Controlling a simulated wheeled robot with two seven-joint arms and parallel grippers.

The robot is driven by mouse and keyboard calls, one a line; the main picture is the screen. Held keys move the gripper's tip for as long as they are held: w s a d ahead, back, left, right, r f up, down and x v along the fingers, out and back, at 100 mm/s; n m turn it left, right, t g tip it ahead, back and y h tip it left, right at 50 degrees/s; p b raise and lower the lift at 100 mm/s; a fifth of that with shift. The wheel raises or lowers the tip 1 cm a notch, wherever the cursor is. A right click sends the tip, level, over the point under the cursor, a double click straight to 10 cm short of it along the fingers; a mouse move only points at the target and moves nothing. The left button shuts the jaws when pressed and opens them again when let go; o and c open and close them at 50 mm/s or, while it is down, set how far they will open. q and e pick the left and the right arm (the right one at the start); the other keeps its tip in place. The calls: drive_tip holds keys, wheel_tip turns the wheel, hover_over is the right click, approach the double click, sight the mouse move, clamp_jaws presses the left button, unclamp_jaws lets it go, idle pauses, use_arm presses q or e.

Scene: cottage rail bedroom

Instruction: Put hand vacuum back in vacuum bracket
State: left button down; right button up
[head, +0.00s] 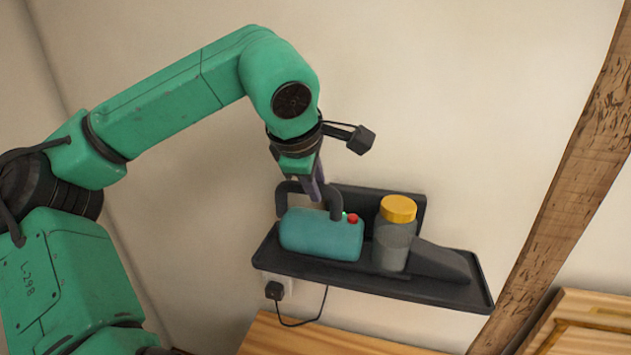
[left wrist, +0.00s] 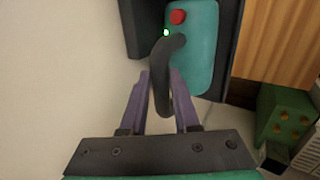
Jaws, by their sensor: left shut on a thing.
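The hand vacuum (head: 318,236) has a teal body, a dark looped handle, a red button and a lit green light. It lies level at the left part of the black wall bracket (head: 440,293), a tray with a back plate. I cannot tell whether it is fully seated. My left gripper (head: 318,192) reaches down from above and is shut on the handle. The left wrist view shows the handle between the purple fingers (left wrist: 160,92), with the teal body (left wrist: 192,55) beyond. The vacuum's underside is hidden. My right gripper is not in view.
A clear container with a yellow top (head: 396,240) and a dark wedge (head: 440,261) sit right of the teal body. A plug (head: 274,290) with a cord hangs below the bracket. A timber post (head: 570,170) stands at right. Wooden furniture (head: 310,338) lies below.

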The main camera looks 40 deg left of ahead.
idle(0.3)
use_arm(q)
drive_tip(key=c, duration=0.6)
unclamp_jaws()
drive_tip(key=shift+c, duration=0.2)
drive_tip(key=shift+o, duration=0.3)
drive_tip(key=shift+s, duration=0.1)
drive_tip(key=b+v, duration=0.1)
drive_tip(key=v, duration=1.3)
drive_tip(key=shift+r, duration=0.25)
drive_tip(key=shift+s+d, duration=0.1)
